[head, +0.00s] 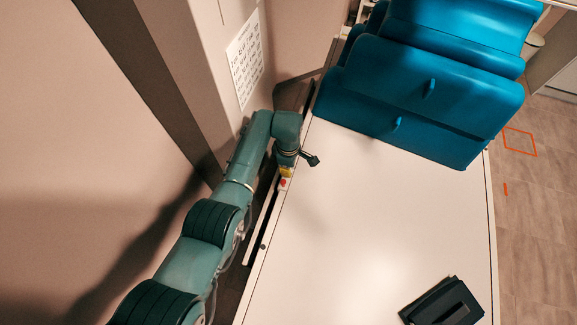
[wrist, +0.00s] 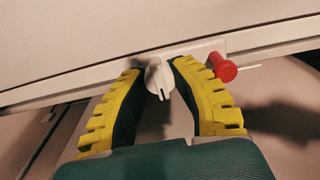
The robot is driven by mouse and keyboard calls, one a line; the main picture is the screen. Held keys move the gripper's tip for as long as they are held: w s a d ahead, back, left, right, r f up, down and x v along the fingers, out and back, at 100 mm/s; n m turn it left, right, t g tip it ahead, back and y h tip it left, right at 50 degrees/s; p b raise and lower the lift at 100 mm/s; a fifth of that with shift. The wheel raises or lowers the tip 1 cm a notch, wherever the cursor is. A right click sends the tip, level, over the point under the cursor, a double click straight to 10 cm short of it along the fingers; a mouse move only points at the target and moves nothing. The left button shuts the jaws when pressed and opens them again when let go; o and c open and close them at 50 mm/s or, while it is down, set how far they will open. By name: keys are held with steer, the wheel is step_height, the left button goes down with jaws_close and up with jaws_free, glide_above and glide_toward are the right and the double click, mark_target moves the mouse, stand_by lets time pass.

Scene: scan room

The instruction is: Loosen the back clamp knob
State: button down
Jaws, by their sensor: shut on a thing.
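A white clamp knob (wrist: 158,82) with a dark slot sits on a pale mounting plate at the table's side edge in the wrist view. My gripper (wrist: 157,68) has its two yellow-and-black fingers on either side of this knob, shut on it. In the head view my gripper (head: 286,172) is at the left edge of the table, and the white knob cannot be made out there. I cannot tell from the frames whether the knob has turned.
A red knob (wrist: 222,66) sticks out just right of my right finger. The white table top (head: 390,210) is mostly clear. Blue cushions (head: 430,85) stand at its far end, and a black device (head: 443,303) lies near its front. A wall (head: 120,130) is close on the left.

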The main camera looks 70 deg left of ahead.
steer(key=c, duration=0.8)
jaws_free()
steer(key=shift+o, duration=0.2)
step_height(320, 180, up, 12)
